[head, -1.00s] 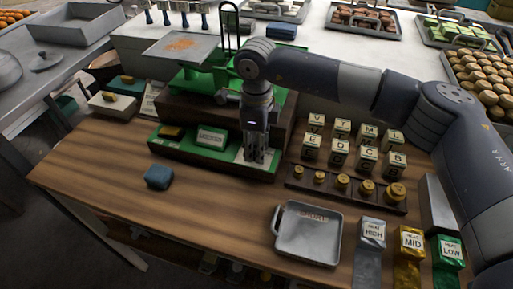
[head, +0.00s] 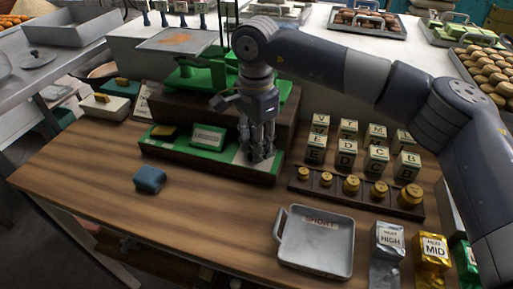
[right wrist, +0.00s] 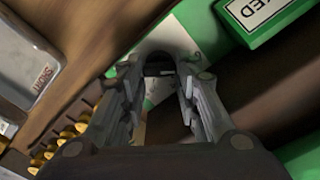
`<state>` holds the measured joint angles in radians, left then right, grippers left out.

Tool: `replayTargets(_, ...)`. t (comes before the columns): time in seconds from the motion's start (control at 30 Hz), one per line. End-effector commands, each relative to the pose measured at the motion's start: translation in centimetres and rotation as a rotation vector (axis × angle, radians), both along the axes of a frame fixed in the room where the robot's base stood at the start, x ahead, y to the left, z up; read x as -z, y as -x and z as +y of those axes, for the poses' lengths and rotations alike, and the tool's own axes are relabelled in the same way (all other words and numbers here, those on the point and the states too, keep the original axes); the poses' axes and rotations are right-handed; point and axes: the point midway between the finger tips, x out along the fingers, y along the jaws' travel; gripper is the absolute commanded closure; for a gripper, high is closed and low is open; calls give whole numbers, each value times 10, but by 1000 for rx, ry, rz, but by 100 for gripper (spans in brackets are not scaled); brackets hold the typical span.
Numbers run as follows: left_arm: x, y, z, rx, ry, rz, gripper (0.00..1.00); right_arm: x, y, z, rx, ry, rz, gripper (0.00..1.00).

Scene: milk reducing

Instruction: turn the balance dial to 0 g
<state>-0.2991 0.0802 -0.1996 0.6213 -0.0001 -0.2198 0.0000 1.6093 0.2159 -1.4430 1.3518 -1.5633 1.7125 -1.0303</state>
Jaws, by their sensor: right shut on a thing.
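The green balance (head: 190,78) stands at the back of the wooden table, with a flat pan (head: 178,40) on top. Its dark base (head: 180,155) has a green front panel with a framed label (head: 208,137) and a pale plate (head: 243,158) at the right end. My right gripper (head: 257,157) points down at this plate. It is shut on the balance dial, which its fingers mostly hide. In the right wrist view my gripper (right wrist: 160,75) shows its fingers around a small dark part over the pale plate. The dial's reading cannot be made out. My left gripper is out of view.
Lettered blocks (head: 347,130) and a rack of brass weights (head: 350,186) stand close to the right of my gripper. A grey square tray (head: 315,240) and foil packets (head: 388,240) lie in front. A blue block (head: 150,180) sits left, with bare tabletop around it.

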Motion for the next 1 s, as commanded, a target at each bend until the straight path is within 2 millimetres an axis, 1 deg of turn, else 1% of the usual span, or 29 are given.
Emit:
replayTargets(0.13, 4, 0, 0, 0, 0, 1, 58, -1, -1, 0, -71, -2, -3, 94)
replayTargets(0.33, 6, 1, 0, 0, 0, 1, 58, -1, -1, 1, -129, -2, -3, 94)
replayTargets(0.87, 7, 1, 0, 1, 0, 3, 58, -2, -2, 1, -151, -3, -4, 94)
replayTargets(0.9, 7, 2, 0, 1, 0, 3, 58, -2, -2, 1, -151, -3, -4, 62)
replayTargets(1.0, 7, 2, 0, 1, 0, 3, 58, -2, -1, 1, -150, -2, -3, 62)
